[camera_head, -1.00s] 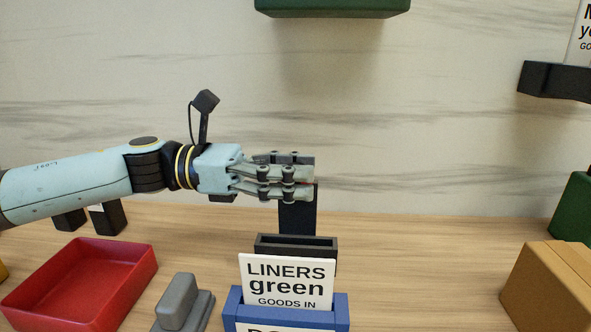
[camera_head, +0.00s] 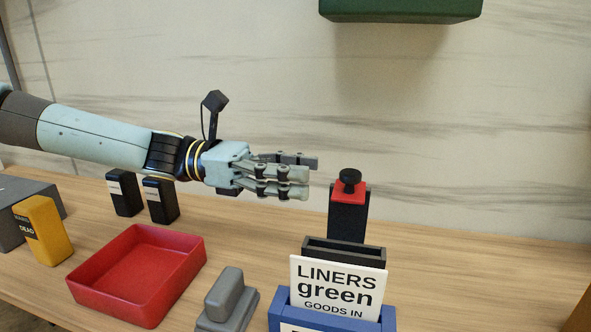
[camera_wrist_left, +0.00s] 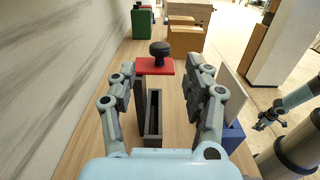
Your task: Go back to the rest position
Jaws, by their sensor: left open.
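My left gripper (camera_head: 312,178) is open and empty above the table, level in the head view. Its fingertips point right, toward a red block with a black knob (camera_head: 349,190) on top of a black upright stand (camera_head: 347,220), with a gap between. In the left wrist view, the open fingers (camera_wrist_left: 163,85) frame the red piece and knob (camera_wrist_left: 155,66), which stand ahead of them. My right gripper (camera_wrist_left: 268,117) shows small at the right of the left wrist view; its jaws are too small to read.
A red tray (camera_head: 190,262), a grey block (camera_head: 224,295), a yellow box (camera_head: 42,230) and two black boxes (camera_head: 160,200) stand on the table. A black open holder (camera_head: 345,250) and a "LINERS green" card (camera_head: 338,285) in a blue stand are in front. A green shelf (camera_head: 400,8) hangs above.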

